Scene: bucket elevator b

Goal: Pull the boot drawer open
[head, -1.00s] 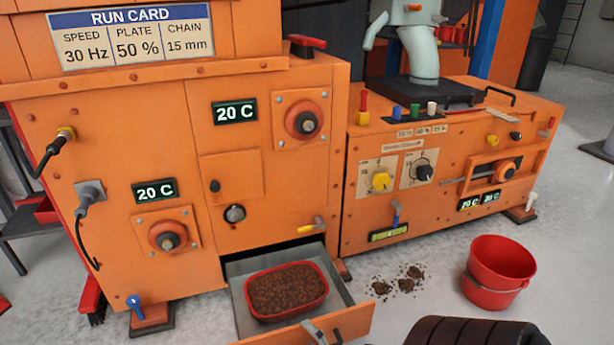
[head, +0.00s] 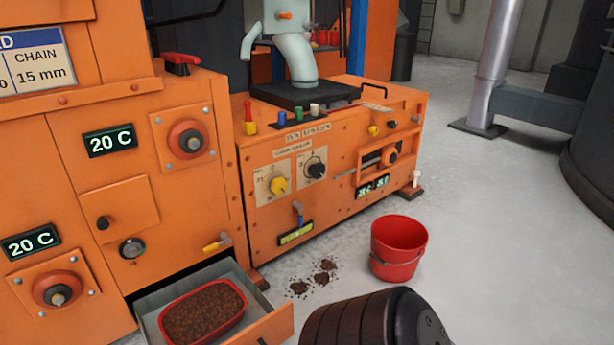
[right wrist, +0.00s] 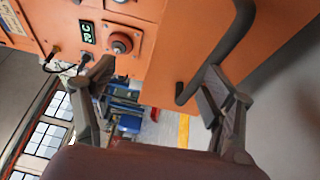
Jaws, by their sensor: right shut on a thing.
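The boot drawer (head: 268,329) stands out from the bottom of the orange machine in the head view, open. A red tray (head: 237,324) full of brown granules sits inside it. The dark drawer handle (right wrist: 228,50) shows in the right wrist view, running along the orange front beside the right-hand finger. My right gripper (right wrist: 158,68) is closed on the handle, though its fingers look well apart and the contact itself is hard to see. In the head view the gripper is out of frame. My left gripper is in neither current view.
A red bucket (head: 398,250) stands on the floor right of the drawer. Brown spill (head: 315,277) lies between bucket and machine. The lower orange unit (head: 330,190) with knobs stands behind. The floor on the right is clear up to a metal post (head: 495,70).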

